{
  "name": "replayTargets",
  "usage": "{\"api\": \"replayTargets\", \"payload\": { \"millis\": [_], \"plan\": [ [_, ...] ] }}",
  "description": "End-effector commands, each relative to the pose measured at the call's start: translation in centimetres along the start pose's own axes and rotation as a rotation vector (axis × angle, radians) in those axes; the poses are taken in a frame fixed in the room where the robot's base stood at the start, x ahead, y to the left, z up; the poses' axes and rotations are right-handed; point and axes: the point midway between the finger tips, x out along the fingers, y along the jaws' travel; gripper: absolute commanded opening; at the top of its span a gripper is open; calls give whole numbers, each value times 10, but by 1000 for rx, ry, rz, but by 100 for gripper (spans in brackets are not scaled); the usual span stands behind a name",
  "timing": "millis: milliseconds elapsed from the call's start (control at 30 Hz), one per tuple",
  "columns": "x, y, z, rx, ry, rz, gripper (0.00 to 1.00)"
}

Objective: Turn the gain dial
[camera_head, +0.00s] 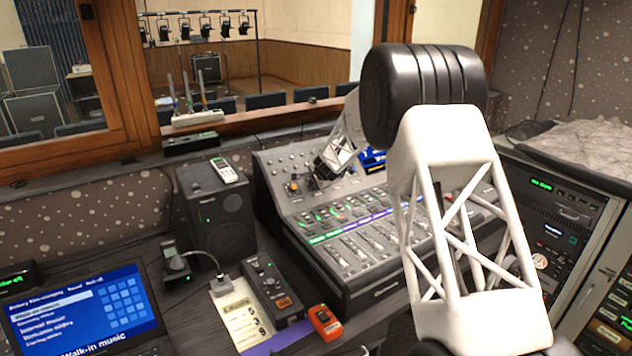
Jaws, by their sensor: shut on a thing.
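The mixing console (345,270) stands on the desk in the middle, with its raised back panel of small knobs at the upper left. My gripper (318,182) reaches down to this panel from the right and is shut on a small knob there, the gain dial. The dial is mostly hidden by the fingers, so its pointer and angle cannot be read.
My white lattice arm covers the console's right side. A black speaker (222,215) with a handheld device (228,170) on top stands left of the console. A laptop (85,315), a dark control box (270,290) and an orange device (324,321) lie in front. An equipment rack (560,225) is at right.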

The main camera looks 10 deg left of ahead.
Motion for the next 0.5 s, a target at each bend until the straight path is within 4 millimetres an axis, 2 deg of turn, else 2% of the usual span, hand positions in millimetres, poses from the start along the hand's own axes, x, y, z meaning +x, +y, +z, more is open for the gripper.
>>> {"api": "replayTargets", "payload": {
  "millis": [233, 267, 400, 500],
  "plan": [
    [0, 0, 0, 0, 1, -1, 4],
    [0, 0, 0, 0, 1, -1, 30],
    [0, 0, 0, 0, 1, 0, 52],
    [0, 0, 0, 0, 1, 0, 53]
  ]
}}
